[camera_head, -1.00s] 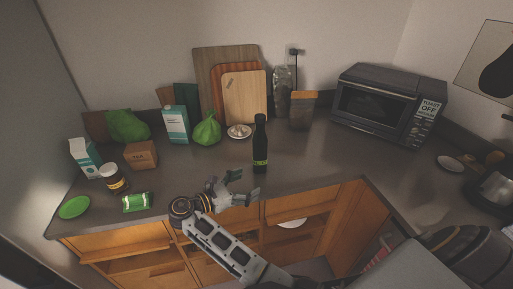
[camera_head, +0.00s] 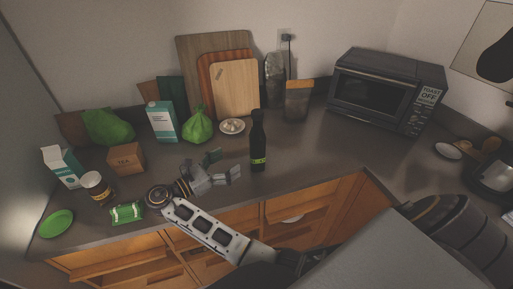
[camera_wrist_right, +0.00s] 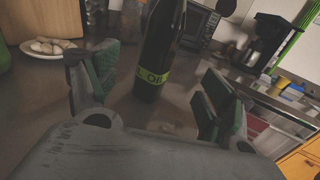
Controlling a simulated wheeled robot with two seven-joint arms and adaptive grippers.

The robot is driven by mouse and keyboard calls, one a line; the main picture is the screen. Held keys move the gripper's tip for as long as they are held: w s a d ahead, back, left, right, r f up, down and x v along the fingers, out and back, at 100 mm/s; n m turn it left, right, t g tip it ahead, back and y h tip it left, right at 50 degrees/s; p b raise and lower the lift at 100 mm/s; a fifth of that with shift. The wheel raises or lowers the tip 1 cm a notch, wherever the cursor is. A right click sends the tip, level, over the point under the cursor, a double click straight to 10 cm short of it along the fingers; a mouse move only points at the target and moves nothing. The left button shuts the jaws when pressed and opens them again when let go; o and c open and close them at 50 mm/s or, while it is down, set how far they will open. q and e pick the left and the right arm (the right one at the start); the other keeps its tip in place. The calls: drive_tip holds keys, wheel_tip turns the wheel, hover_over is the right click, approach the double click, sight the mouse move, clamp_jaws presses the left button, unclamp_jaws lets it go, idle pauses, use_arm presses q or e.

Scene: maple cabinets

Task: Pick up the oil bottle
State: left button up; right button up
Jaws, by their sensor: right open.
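The oil bottle (camera_head: 258,143) is dark with a green label band and stands upright on the grey counter. My right gripper (camera_head: 226,165) is open and empty, low over the counter to the left of the bottle. In the right wrist view the oil bottle (camera_wrist_right: 158,55) stands beyond and between the two spread fingers of the gripper (camera_wrist_right: 155,95), and its label reads "OIL". The bottle's top is cut off in that view. The fingers appear apart from the bottle. My left gripper is not seen.
A small plate (camera_head: 232,127) with pale items and a green bag (camera_head: 198,125) stand behind to the left. Cutting boards (camera_head: 235,90) lean on the wall. A jar (camera_head: 297,101) and a toaster oven (camera_head: 387,90) stand behind to the right. Counter right of the bottle is clear.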

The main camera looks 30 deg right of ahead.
sight(258, 145)
drive_tip(key=shift+d, duration=0.1)
drive_tip(key=w+d+p, duration=0.1)
drive_tip(key=d, duration=0.7)
drive_tip(key=shift+w+d, duration=0.15)
drive_tip(key=shift+w, duration=0.05)
drive_tip(key=shift+d, duration=0.1)
drive_tip(key=shift+w+d+p, duration=0.15)
drive_tip(key=shift+d+p, duration=0.1)
drive_tip(key=shift+d, duration=1)
drive_tip(key=shift+w+d+p, duration=0.15)
drive_tip(key=shift+d+p, duration=0.05)
drive_tip(key=shift+d, duration=1.05)
drive_tip(key=shift+c, duration=0.4)
drive_tip(key=c, duration=1.4)
